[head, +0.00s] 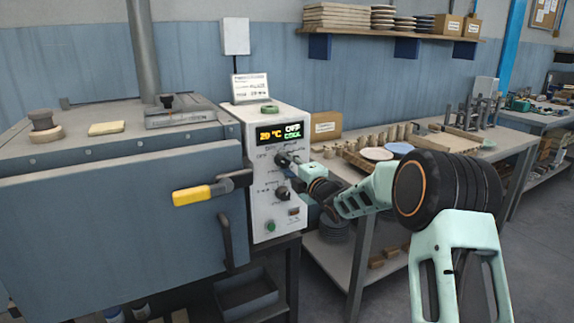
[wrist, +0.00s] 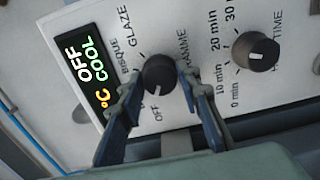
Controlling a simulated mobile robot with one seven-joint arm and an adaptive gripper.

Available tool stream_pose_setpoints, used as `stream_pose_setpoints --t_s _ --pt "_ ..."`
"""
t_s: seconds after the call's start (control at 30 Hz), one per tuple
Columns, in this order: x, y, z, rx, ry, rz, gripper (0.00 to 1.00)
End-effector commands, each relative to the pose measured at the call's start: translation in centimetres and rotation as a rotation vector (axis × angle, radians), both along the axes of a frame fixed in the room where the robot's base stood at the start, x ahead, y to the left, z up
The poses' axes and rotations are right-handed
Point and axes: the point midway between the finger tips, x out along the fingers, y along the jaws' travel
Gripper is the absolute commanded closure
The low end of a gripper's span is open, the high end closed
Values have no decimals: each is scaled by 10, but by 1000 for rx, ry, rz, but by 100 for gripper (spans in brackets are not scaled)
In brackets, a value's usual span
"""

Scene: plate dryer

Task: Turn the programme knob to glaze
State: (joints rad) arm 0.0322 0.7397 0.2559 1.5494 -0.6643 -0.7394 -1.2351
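The programme knob (wrist: 158,76) is a round black knob on the white control panel, its white mark pointing down towards OFF. GLAZE is printed above it, with bisque beside it to the left. My gripper (wrist: 158,82) has its blue fingers apart, one on each side of this knob; I cannot tell whether they touch it. In the head view, my gripper (head: 287,159) is at the upper knob of the panel and partly hides it. The display (head: 279,133) reads 20 °C, OFF and COOL.
A second black knob, for time (wrist: 256,52), sits beside the programme knob. Below are a green button (head: 271,226) and a small switch (head: 293,211). A yellow-gripped door handle (head: 200,193) sticks out left of the panel. A workbench with pottery (head: 375,153) stands to the right.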

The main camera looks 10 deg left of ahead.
Motion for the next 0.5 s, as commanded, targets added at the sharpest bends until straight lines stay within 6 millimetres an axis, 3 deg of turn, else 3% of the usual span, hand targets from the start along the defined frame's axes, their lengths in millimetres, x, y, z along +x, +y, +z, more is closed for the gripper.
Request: stream_pose_setpoints --t_s 0.17,0.5 --pt "0 0 0 0 0 0 93" --pt "0 0 -1 45 29 0 93"
